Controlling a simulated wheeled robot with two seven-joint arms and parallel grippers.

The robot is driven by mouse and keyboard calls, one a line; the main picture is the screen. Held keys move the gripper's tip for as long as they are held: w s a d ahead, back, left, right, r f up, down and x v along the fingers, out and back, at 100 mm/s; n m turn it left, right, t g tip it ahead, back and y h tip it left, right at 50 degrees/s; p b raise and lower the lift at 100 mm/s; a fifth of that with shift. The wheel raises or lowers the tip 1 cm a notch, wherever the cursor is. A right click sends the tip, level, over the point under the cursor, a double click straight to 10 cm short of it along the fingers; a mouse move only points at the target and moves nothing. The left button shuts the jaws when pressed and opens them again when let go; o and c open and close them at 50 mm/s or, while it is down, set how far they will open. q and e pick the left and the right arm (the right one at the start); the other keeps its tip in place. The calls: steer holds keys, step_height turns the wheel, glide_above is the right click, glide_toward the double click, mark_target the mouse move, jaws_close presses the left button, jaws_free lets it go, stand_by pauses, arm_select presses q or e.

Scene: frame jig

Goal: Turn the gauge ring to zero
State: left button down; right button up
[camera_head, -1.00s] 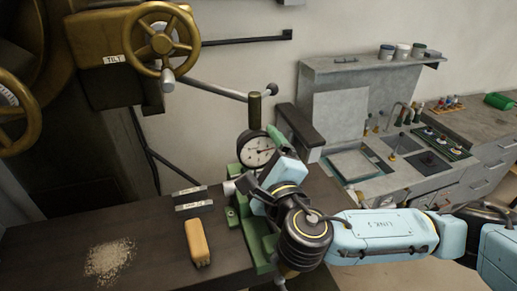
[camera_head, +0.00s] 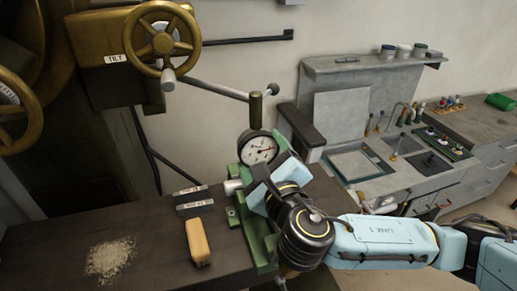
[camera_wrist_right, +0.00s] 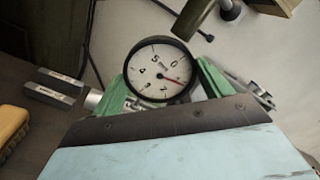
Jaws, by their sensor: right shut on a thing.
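The dial gauge (camera_head: 258,150) has a white face and a dark ring and stands upright in a green jig (camera_head: 244,215). In the right wrist view the gauge (camera_wrist_right: 158,68) shows a 0 at its upper right, and its red-tipped needle points lower right, below that 0. My right gripper (camera_head: 264,172) is at the gauge's lower right edge and shut on the gauge ring. Its fingertips are mostly hidden by its own light blue housing in both views. My left gripper is not in view.
A brass handwheel (camera_head: 160,40) and a lever bar (camera_head: 212,88) are above. A grey sink counter (camera_head: 400,180) stands right.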

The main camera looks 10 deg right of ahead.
steer(key=m, duration=0.7)
steer(key=shift+f+b, duration=0.1)
steer(key=shift+b, duration=0.2)
steer(key=m, duration=0.5)
steer(key=o, duration=0.4)
steer(key=shift+m, duration=0.5)
steer(key=shift+o, duration=0.4)
steer(key=shift+s, duration=0.3)
steer(key=s, duration=0.6)
steer(key=shift+s+d+p, duration=0.2)
steer(key=shift+d+p, duration=0.15)
